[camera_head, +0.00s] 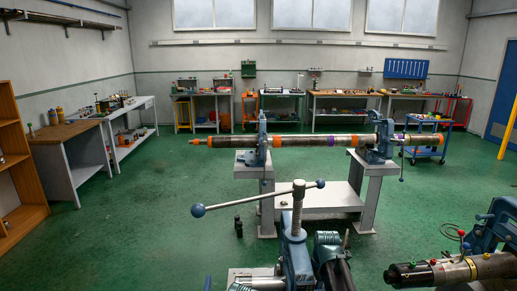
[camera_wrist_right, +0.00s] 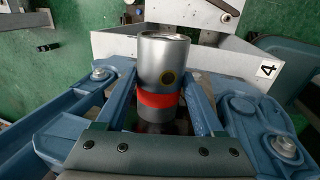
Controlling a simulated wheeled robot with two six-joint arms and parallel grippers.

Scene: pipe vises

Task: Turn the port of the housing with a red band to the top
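The housing with a red band (camera_wrist_right: 158,99) shows in the right wrist view as a short grey metal cylinder. Its rim faces the top of the picture. I cannot make out this housing in the head view. My left gripper is not in view.
A blue vise with a T-handle (camera_head: 258,197) stands at front centre. Behind it, a long banded pipe (camera_head: 310,141) lies across two vises on stands. A dark pipe with a yellow band (camera_head: 440,271) is at lower right.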

